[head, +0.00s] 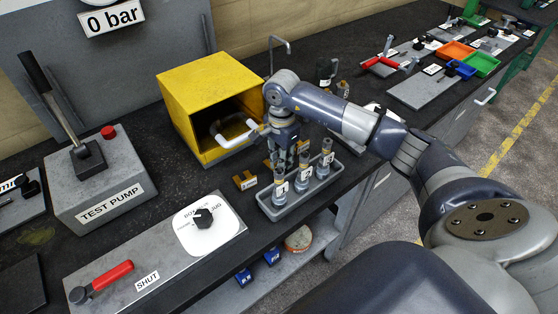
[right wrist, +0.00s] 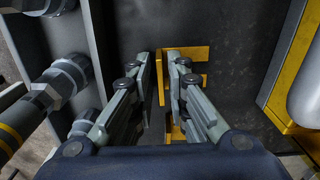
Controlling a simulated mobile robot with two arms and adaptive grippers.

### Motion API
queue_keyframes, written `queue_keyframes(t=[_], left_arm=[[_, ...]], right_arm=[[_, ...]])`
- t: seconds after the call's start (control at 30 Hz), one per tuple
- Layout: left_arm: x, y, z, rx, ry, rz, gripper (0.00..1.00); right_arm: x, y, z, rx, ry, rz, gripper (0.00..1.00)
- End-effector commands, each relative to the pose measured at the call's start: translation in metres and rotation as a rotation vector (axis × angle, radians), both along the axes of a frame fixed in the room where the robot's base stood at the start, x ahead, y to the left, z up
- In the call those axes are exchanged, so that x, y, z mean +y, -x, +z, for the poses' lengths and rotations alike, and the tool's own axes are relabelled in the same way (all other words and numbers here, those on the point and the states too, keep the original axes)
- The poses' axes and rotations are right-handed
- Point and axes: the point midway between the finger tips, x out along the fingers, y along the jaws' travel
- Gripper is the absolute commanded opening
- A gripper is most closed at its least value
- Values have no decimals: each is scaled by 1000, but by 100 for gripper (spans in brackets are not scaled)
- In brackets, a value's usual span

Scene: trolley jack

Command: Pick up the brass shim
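The brass shim (head: 245,181) is a small flat yellow piece on the dark bench, between the yellow box and the grey tray. In the right wrist view the brass shim (right wrist: 202,54) has a notched outline and lies beyond and below the fingertips, partly hidden by the right-hand finger. My right gripper (head: 283,162) points down above the bench, to the right of the shim in the head view. In the right wrist view my right gripper (right wrist: 162,62) shows a gap between its fingers and nothing gripped. My left gripper is not in view.
A grey tray (head: 290,208) with several upright numbered cylinders stands close beside my right gripper. The open yellow box (head: 190,85) with a white handle is behind. A grey panel (head: 160,262) with a black knob lies at the front left.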

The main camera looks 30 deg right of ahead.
Motion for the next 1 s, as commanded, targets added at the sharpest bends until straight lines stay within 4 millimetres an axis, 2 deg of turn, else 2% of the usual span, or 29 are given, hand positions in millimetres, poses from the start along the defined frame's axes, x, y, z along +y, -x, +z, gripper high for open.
queue_keyframes(t=[0.17, 0.23, 0.27, 0.67, 0.77, 1.0], left_arm=[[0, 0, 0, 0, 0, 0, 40], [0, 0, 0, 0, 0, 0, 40], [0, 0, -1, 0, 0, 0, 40], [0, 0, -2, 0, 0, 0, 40], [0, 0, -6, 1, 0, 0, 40], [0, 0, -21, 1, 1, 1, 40]], right_arm=[[0, 0, 0, -1, 0, 0, 15], [0, 0, 0, -1, 0, 0, 1], [0, 0, 0, -1, 0, 0, 0], [0, -1, 2, -3, 0, 0, 0], [0, -2, 12, -5, 0, 1, 0], [0, -2, 59, -8, 1, 1, 0]])
